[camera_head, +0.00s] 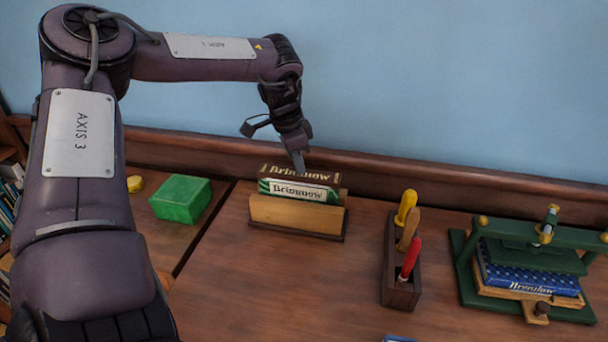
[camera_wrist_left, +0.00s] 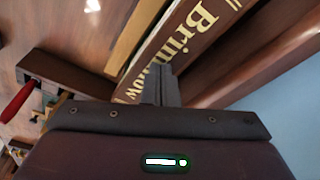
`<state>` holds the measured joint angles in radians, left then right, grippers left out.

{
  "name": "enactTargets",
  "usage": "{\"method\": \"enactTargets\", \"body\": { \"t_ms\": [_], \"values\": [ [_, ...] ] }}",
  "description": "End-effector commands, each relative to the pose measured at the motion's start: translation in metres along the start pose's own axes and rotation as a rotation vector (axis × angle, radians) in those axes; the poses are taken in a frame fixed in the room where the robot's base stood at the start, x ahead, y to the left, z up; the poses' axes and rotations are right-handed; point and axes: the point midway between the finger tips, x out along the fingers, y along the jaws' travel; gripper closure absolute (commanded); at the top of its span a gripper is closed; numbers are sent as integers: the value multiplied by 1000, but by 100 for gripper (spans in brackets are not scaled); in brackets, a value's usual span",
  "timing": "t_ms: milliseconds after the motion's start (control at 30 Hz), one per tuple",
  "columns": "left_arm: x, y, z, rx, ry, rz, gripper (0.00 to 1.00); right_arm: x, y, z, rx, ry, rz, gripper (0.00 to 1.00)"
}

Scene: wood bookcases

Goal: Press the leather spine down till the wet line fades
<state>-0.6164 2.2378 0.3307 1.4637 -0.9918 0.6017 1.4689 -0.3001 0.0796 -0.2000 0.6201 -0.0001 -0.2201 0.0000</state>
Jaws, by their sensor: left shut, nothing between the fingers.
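A brown leather spine with gold letters (camera_head: 322,176) lies lengthwise at the top of a wooden holder (camera_head: 290,214) on the bench. A white strip with green ends and dark letters (camera_head: 318,191) shows just in front of it. In the left wrist view the brown spine (camera_wrist_left: 195,38) runs diagonally. My left gripper (camera_head: 299,163) is shut and empty, pointing down, its tips at the spine near the middle of its lettering. The shut fingers (camera_wrist_left: 163,78) cover part of the lettering there. I cannot tell whether they touch it. I cannot make out a wet line. My right gripper is not in view.
A green box (camera_head: 180,198) stands left of the holder. A tool rack (camera_head: 402,285) with several handles stands to the right, then a green press (camera_head: 535,255) holding a blue book (camera_head: 530,279). A wooden ledge and blue wall close off the back. Bench in front of the holder is clear.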

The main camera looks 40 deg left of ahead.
Motion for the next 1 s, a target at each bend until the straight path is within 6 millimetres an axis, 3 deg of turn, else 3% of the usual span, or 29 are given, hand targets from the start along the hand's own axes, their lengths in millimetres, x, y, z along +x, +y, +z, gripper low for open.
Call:
{"method": "enactTargets", "body": {
  "t_ms": [467, 1000],
  "values": [
    [0, 0, 1, -1, -3, 2, 100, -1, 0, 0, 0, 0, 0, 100],
    [-41, 0, -8, 0, 0, -1, 100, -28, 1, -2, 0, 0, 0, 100]
  ]
}}
